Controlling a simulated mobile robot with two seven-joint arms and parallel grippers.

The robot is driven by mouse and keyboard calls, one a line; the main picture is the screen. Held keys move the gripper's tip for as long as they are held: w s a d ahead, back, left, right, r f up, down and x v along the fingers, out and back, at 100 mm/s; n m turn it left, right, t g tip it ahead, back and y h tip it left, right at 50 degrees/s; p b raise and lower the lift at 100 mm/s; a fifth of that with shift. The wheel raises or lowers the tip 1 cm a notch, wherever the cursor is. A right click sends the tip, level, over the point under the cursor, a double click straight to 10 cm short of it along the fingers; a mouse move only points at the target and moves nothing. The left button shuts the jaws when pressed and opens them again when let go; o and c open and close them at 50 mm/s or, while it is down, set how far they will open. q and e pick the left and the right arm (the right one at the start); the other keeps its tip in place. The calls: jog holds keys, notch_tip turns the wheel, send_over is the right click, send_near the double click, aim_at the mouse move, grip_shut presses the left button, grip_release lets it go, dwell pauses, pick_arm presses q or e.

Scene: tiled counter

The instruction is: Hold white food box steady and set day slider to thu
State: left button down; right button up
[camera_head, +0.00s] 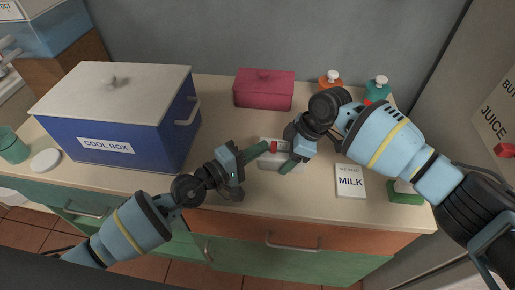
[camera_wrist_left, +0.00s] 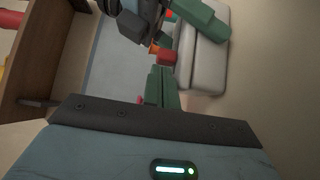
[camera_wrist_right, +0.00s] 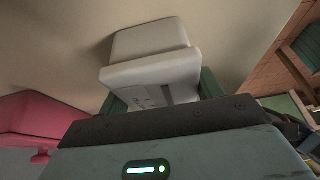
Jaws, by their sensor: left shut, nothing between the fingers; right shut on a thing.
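The white food box (camera_head: 268,162) stands on the counter between my two grippers. It also shows in the left wrist view (camera_wrist_left: 207,65) and the right wrist view (camera_wrist_right: 150,70). My right gripper (camera_head: 288,163) is shut on the box, with a green finger on either side of it in the right wrist view. A small red slider knob (camera_head: 273,146) is at the box's side; it shows in the left wrist view (camera_wrist_left: 167,57). My left gripper (camera_head: 264,147) is shut and empty, its fingertips close to the knob; contact is unclear. Day markings cannot be read.
A blue cool box (camera_head: 130,140) stands at the left. A dark pink container (camera_head: 264,92) is behind the food box. A milk carton (camera_head: 350,181) and a green item (camera_head: 404,196) are to the right. Orange (camera_head: 330,84) and teal (camera_head: 377,90) bottles stand behind.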

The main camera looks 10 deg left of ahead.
aim_at(280, 157)
pick_arm(q)
jog(key=shift+d, duration=0.1)
jog(key=d, duration=0.5)
jog(key=shift+d, duration=0.25)
pick_arm(e)
jog(key=shift+a, duration=0.1)
pick_arm(q)
jog(key=a, duration=0.3)
jog(key=shift+a, duration=0.4)
jog(key=v, duration=0.8)
jog(key=shift+a, duration=0.3)
jog(key=shift+v, duration=0.9)
